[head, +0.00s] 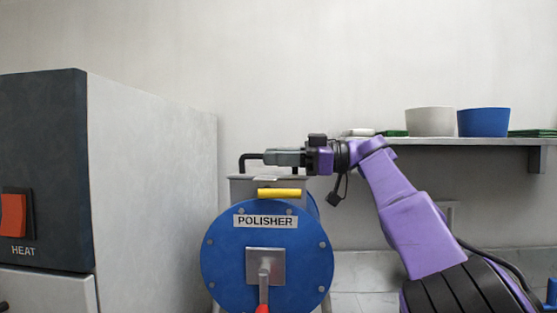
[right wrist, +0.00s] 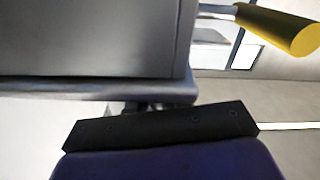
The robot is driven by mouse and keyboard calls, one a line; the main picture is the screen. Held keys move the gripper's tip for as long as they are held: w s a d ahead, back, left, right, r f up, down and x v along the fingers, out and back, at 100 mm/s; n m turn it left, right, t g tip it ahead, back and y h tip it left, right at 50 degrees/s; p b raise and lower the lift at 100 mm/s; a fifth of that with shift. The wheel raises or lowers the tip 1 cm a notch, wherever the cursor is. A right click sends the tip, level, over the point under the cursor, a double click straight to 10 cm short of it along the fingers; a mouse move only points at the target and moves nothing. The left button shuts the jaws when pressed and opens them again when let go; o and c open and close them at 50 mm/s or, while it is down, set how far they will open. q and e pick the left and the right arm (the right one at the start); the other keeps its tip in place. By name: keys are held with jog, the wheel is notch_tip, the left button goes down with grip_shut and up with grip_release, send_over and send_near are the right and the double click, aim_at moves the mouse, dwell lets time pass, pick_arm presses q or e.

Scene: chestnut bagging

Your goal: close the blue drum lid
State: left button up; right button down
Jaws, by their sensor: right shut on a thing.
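The polisher drum has a round blue front (head: 225,255) with a POLISHER label, a yellow grip (head: 279,193) near its top and a red-tipped lever (head: 264,285) on a square plate. Behind the blue front is a grey top part (head: 240,188), with a black bar handle (head: 250,157) above it. My right gripper (head: 272,157) reaches in from the right and is shut on this handle, hiding its middle. The right wrist view shows a grey metal face (right wrist: 90,40) and the yellow grip (right wrist: 285,30); the fingertips are not clear there. Whether the lid sits fully down I cannot tell.
A large cabinet (head: 150,180) with a red HEAT switch (head: 13,213) stands at the left. A wall shelf (head: 460,141) at the right holds a beige bowl (head: 430,122), a blue bowl (head: 483,122) and green items. The wall space above the polisher is clear.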

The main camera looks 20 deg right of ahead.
jog(key=shift+w+f, duration=0.1)
jog(key=shift+f, duration=0.2)
jog(key=c, duration=1.4)
grip_release()
jog(key=shift+o, duration=1.3)
jog(key=shift+a, duration=0.1)
jog(key=shift+r, duration=0.1)
jog(key=b+v, duration=0.2)
jog(key=v, duration=0.8)
jog(key=shift+d, duration=0.2)
